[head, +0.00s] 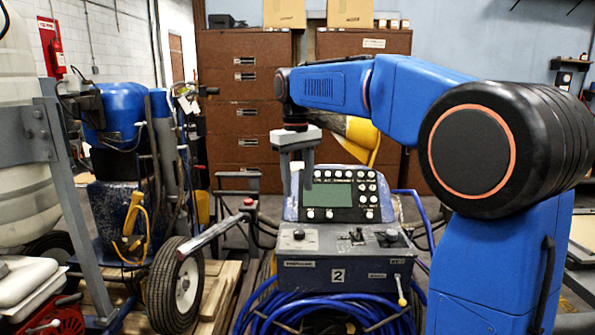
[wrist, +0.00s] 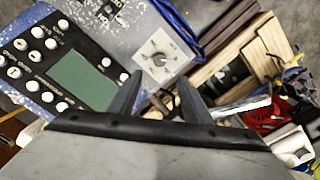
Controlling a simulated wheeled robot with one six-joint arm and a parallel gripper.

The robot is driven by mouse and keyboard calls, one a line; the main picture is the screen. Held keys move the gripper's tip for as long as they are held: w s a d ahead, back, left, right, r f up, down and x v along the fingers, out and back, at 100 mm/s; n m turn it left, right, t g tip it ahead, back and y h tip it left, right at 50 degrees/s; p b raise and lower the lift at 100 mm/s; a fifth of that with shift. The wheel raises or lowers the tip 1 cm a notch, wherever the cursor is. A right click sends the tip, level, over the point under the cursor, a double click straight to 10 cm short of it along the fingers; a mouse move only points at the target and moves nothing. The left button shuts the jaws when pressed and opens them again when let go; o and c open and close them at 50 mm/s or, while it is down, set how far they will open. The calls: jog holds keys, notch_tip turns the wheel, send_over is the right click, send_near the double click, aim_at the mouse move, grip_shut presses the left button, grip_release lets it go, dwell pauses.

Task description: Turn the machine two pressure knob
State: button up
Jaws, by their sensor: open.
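The machine marked 2 (head: 338,275) stands in the centre of the head view, with a grey lower deck and an upright panel with a screen (head: 328,196). The deck has a dark knob (head: 299,234) at left, small switches in the middle and another knob (head: 388,236) at right. In the wrist view a knob on a pale dial plate (wrist: 157,58) lies just beyond the fingertips. It appears to be the left deck knob; its label is unreadable. My gripper (head: 296,175) is open and empty above the deck, in front of the panel's left edge. Its fingers (wrist: 160,80) point toward the dial, apparently without touching it.
The screen panel (wrist: 80,75) with several white knobs is close beside my gripper. Blue hose (head: 330,308) is coiled below the deck. A wheeled blue machine (head: 112,125) stands at left on a pallet. Brown drawer cabinets (head: 245,100) stand behind.

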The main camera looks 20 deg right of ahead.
jog(key=shift+r, duration=1.8)
